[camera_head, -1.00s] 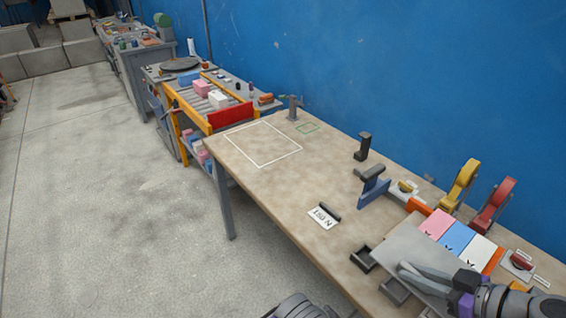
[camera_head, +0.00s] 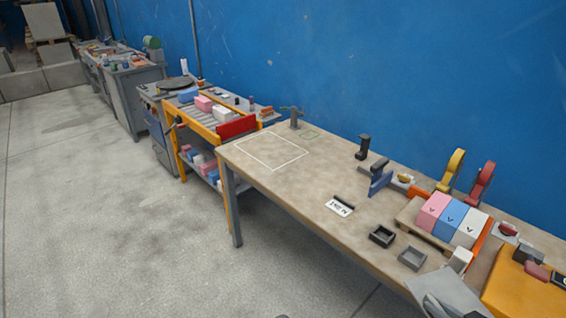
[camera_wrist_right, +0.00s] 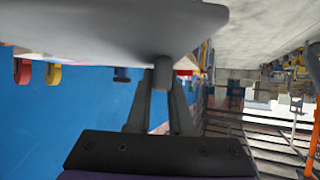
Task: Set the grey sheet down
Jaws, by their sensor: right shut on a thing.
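The grey sheet (camera_head: 458,290) is at the bottom edge of the head view, partly cut off, off the front edge of the table (camera_head: 300,178). My right gripper (camera_head: 440,306) is shut on it; only the fingers show there. In the right wrist view the sheet (camera_wrist_right: 110,25) spans the top left, and the shut fingers of my right gripper (camera_wrist_right: 161,85) meet its edge. A white rectangle outline (camera_head: 240,152) and a small green outline (camera_head: 322,136) mark bare tabletop at the far end. My left gripper is not in view.
Pink, blue and white blocks (camera_head: 451,222) stand on a wooden pallet near the right. Two small trays (camera_head: 382,236) and a label card (camera_head: 338,209) lie near the front edge. A blue tool (camera_head: 380,183) and tape dispensers (camera_head: 481,184) stand at the back. The table's far left is clear.

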